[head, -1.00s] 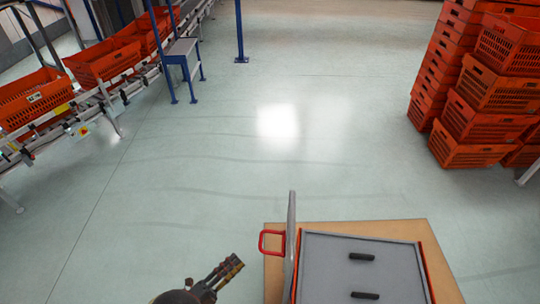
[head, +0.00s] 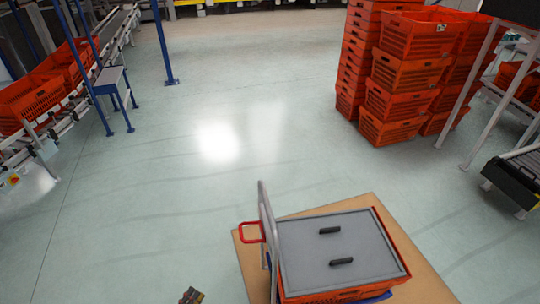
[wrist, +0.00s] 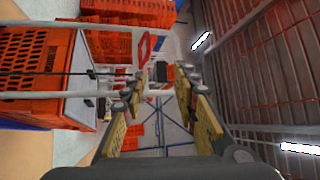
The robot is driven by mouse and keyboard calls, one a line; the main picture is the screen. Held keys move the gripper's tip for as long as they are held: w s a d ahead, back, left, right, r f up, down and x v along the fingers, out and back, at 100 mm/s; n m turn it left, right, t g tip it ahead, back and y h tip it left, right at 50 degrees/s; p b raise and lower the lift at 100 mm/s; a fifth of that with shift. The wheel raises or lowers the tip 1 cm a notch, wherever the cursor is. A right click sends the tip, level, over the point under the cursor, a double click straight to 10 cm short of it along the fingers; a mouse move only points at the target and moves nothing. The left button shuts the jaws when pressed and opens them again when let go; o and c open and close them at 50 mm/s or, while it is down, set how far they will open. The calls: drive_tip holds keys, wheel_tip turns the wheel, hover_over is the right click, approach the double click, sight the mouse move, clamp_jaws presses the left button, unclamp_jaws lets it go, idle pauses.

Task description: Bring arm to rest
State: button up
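My gripper (head: 192,296) shows only at the bottom edge of the head view, low over the floor and left of the cart. In the wrist view my gripper (wrist: 160,100) has its two yellow-padded fingers apart, with nothing between them. The rest of my arm is out of the head view.
A cart with a grey-lidded orange tote (head: 340,250) and a red handle (head: 250,232) stands on a tan board (head: 420,270). Stacked orange totes (head: 400,85) stand at the back right. A conveyor with totes (head: 30,100) runs along the left. The middle floor is clear.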

drive_tip(key=s+d+f+m+g, duration=0.2)
drive_tip(key=d+f+m+g, duration=0.2)
drive_tip(key=d+f+m, duration=0.3)
drive_tip(key=s+d+r+m+g+h, duration=0.1)
drive_tip(key=s+d+r+m+g, duration=0.1)
drive_tip(key=d+r+m+g, duration=0.6)
drive_tip(key=d+r+m+g+y, duration=0.3)
drive_tip(key=d+r+m+y, duration=0.15)
drive_tip(key=r+m, duration=0.65)
drive_tip(key=d+r+m+g+y, duration=0.3)
drive_tip(key=d+r+m+y, duration=0.15)
drive_tip(key=r+m, duration=0.65)
drive_tip(key=s+d+r+m+t+y, duration=0.1)
drive_tip(key=d+r+m+t, duration=0.5)
drive_tip(key=d+r+m, duration=0.6)
drive_tip(key=shift+s+d+r+m+y, duration=0.35)
drive_tip(key=shift+d+r+y, duration=0.45)
drive_tip(key=shift+d+r, duration=2.5)
drive_tip(key=shift+d+f, duration=0.65)
drive_tip(key=shift+f, duration=0.1)
